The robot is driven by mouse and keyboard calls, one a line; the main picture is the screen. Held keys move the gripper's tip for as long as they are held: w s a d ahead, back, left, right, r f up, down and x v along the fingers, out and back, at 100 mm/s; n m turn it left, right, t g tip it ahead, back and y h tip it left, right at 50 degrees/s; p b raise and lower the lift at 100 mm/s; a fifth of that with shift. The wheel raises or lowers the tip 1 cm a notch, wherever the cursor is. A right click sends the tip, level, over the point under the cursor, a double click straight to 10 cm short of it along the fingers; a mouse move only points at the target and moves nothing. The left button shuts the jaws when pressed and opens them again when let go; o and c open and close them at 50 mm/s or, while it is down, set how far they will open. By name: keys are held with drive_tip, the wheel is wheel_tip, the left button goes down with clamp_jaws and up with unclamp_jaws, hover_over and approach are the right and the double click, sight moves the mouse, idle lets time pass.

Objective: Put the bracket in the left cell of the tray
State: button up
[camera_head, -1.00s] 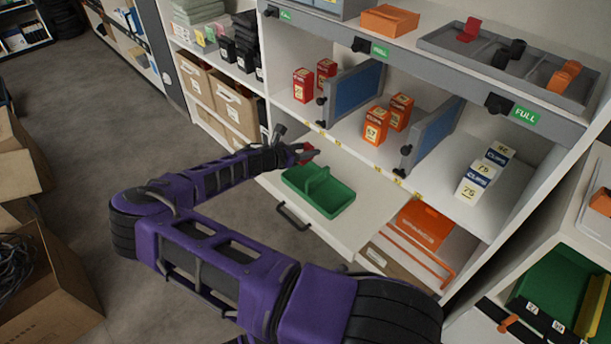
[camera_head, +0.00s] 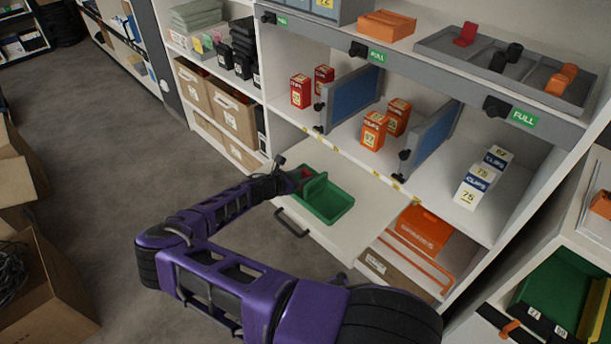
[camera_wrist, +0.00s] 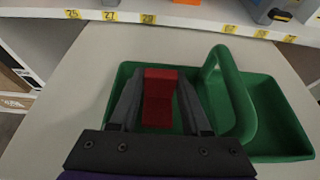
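The red bracket (camera_wrist: 158,98) is between the two fingers of my gripper (camera_wrist: 160,82), which look shut on it. In the wrist view it is over or inside the left cell of the green tray (camera_wrist: 285,135); whether it touches the floor of the cell I cannot tell. The tray's raised handle (camera_wrist: 234,90) stands right of my gripper. In the head view the tray (camera_head: 335,207) lies on the pulled-out white board, and my gripper (camera_head: 302,177) is at its left end, with only a little of the red bracket showing.
The white pull-out board (camera_head: 375,205) is bare right of the tray. Above it, a shelf holds red boxes (camera_head: 301,92), orange boxes (camera_head: 374,130) and blue dividers (camera_head: 352,95). A grey tray (camera_head: 440,42) with red, black and orange parts sits higher up.

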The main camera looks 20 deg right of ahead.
drive_tip(key=o, duration=0.3)
drive_tip(key=shift+o, duration=0.2)
drive_tip(key=shift+r, duration=0.1)
drive_tip(key=v, duration=1.2)
